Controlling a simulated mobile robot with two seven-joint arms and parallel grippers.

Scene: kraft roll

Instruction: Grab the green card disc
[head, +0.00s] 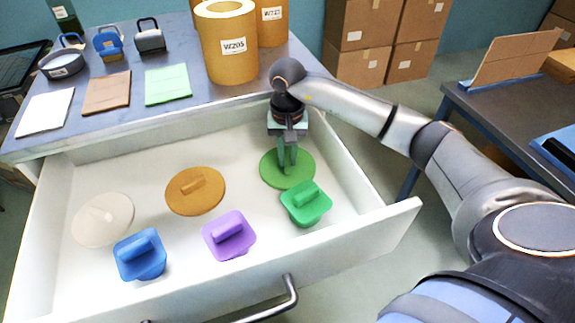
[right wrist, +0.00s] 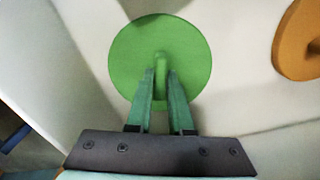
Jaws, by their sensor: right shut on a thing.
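The green card disc (head: 300,178) lies flat in the open white drawer, at the back right. It also shows in the right wrist view (right wrist: 190,50), with a raised grip at its middle. My right gripper (head: 288,168) comes down from above and is shut on that grip; its two fingers (right wrist: 160,92) stand on either side of it. The disc appears to rest on the drawer floor. My left gripper is not in view.
The drawer (head: 122,158) also holds an orange disc (head: 190,203), a white disc (head: 88,232), a blue block (head: 139,262), a purple block (head: 228,243) and a green block (head: 306,212) close in front of the green disc. A kraft roll (head: 226,58) stands on the counter behind.

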